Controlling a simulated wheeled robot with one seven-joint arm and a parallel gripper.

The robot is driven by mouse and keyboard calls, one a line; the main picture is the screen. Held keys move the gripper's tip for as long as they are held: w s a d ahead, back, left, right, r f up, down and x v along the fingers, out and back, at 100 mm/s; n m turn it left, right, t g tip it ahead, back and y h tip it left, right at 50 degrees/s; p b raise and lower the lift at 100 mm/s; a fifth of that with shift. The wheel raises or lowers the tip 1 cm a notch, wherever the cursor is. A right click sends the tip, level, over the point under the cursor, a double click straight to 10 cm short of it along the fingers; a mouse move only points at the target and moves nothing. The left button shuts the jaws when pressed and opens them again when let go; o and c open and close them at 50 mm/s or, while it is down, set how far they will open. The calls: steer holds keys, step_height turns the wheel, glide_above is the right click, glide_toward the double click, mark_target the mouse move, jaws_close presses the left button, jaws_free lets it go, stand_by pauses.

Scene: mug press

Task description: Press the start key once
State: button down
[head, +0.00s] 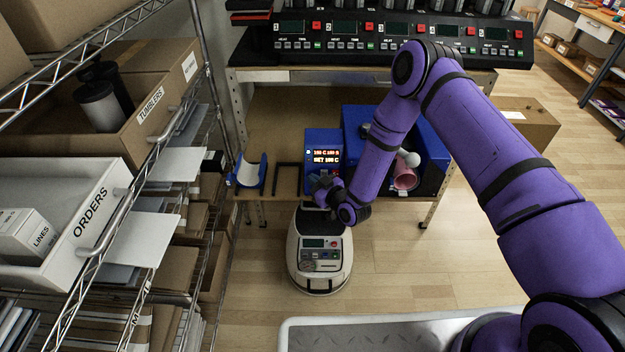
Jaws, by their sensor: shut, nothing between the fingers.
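A blue mug press (432,150) stands on the wooden bench, with a pink mug (404,180) at its front. Its blue control box (322,140) has a lit display reading about "180 C 180 S" and "SET 180 C". My gripper (322,186) is shut and empty, at the lower front of the control box, just below the display. It covers that part of the box, so I cannot make out the start key or tell whether the fingertips touch the box. My purple forearm hides part of the press.
A blue cradle-like holder (250,172) and a black frame (288,178) stand left of the control box. A small white machine (320,255) is on the floor in front. A wire shelf with an ORDERS bin (95,205) lines the left. Several heat-press controllers (345,45) sit above the bench.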

steer(key=shift+w+f, duration=0.1)
steer(key=shift+w, duration=0.05)
stand_by(0.6)
steer(key=shift+s+r, duration=0.45)
steer(key=shift+s, duration=0.25)
steer(key=shift+s+a+r, duration=0.1)
steer(key=shift+s+r, duration=0.35)
steer(key=shift+s, duration=0.25)
steer(key=shift+s+d+r, duration=0.1)
steer(key=shift+s+r, duration=0.3)
steer(key=shift+s, duration=0.35)
steer(key=shift+s+a+r, duration=0.1)
steer(key=shift+s+r, duration=0.35)
steer(key=shift+s, duration=0.25)
